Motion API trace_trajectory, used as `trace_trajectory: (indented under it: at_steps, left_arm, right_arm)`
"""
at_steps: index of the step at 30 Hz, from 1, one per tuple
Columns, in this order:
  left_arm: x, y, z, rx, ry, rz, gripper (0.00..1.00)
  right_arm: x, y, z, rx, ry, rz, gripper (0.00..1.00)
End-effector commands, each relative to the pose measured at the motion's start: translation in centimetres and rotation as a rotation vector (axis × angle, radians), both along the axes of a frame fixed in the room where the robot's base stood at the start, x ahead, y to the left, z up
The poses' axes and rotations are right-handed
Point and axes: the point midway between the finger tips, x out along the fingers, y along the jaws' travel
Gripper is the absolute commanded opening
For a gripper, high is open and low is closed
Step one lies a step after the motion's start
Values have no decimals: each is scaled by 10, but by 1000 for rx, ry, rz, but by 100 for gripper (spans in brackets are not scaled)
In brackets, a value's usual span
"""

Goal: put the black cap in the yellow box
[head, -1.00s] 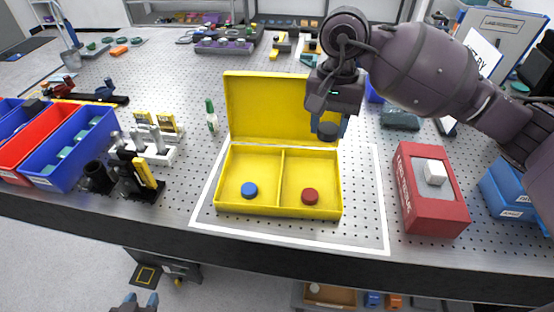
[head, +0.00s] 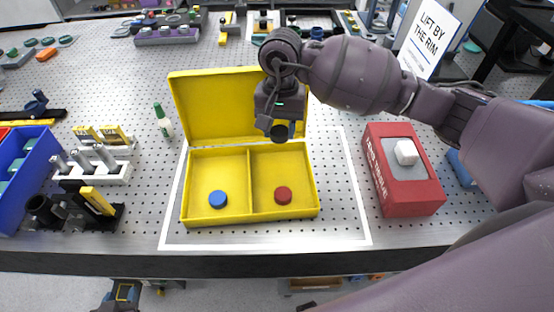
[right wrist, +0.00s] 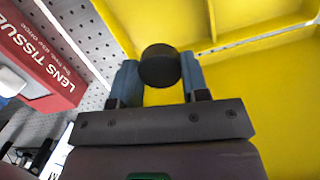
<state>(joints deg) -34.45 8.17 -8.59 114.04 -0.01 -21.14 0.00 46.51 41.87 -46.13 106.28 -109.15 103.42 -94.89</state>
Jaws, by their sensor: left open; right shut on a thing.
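The yellow box (head: 184,200) stands open on the table, its lid raised at the back. A divider splits it into two compartments. A blue cap (head: 218,199) lies in the left compartment and a red cap (head: 283,195) in the right one. My right gripper (head: 281,132) is shut on the black cap (head: 279,132) above the back of the right compartment, in front of the lid. The black cap also shows between the fingers in the right wrist view (right wrist: 160,66). My left gripper (head: 118,303) is low at the bottom edge, in front of the table, open and empty.
A red lens tissue box (head: 410,205) with a white tissue stands right of the yellow box. A small green-topped bottle (head: 163,122) and a white rack (head: 118,172) stand to the left. A blue bin (head: 40,180) is at far left.

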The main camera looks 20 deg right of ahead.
Motion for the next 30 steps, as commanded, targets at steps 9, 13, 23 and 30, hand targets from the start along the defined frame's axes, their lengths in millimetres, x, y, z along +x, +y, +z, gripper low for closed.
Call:
trace_trajectory:
  at_steps: [9,13,23,30]
  left_arm:
    - [0,0,7,0,-1,0,43]
    - [0,0,7,0,-1,0,43]
    - [0,0,10,-1,0,1,43]
    - [-1,0,9,-1,1,1,43]
  right_arm:
    - [-1,0,-61,1,2,0,20]
    - [0,0,-70,1,0,-1,20]
    - [-1,0,-102,1,4,-2,20]
    - [0,0,-115,0,-1,0,20]
